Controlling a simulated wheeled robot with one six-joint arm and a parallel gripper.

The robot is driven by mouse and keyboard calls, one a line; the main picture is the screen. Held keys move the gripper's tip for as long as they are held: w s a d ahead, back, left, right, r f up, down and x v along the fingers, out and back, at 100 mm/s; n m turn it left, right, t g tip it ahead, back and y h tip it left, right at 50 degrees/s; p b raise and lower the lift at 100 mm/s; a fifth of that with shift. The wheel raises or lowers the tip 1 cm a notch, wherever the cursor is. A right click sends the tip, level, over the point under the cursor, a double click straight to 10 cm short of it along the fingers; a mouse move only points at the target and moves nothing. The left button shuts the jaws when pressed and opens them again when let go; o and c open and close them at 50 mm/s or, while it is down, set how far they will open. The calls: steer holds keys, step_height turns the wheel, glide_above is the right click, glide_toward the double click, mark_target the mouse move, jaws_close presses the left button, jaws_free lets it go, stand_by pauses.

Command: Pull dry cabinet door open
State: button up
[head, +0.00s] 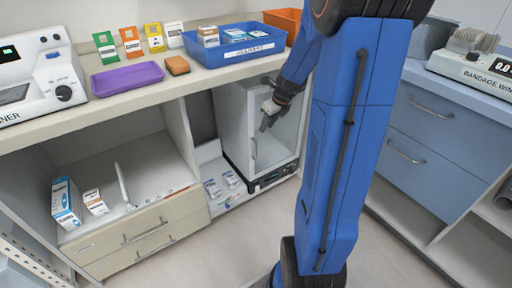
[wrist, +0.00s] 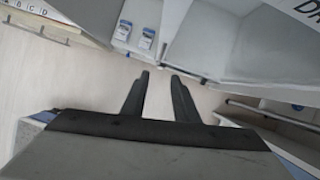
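The dry cabinet (head: 234,130) is a small white box with a clear-fronted door (head: 277,146), standing in the recess below the counter. A thin upright handle (head: 253,150) shows near the left edge of its front. I cannot tell whether the door is fully shut or slightly ajar. My gripper (head: 267,117) is in front of the upper part of the door and hides some of it. In the wrist view, my gripper's two dark fingers (wrist: 159,78) are apart with only floor seen between them. The cabinet (wrist: 235,40) fills the upper right there, beyond the fingertips.
Above is the counter with a blue bin (head: 225,52), a purple tray (head: 127,78) and an orange sponge (head: 177,65). Small packets (head: 222,186) lie on the shelf left of the cabinet. Blue drawers (head: 425,130) stand right. Floor (head: 205,250) in front is clear.

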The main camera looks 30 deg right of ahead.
glide_above(256, 159)
steer(key=f, duration=1.6)
steer(key=shift+w+d, duration=0.15)
steer(key=shift+w, duration=0.05)
jaws_close()
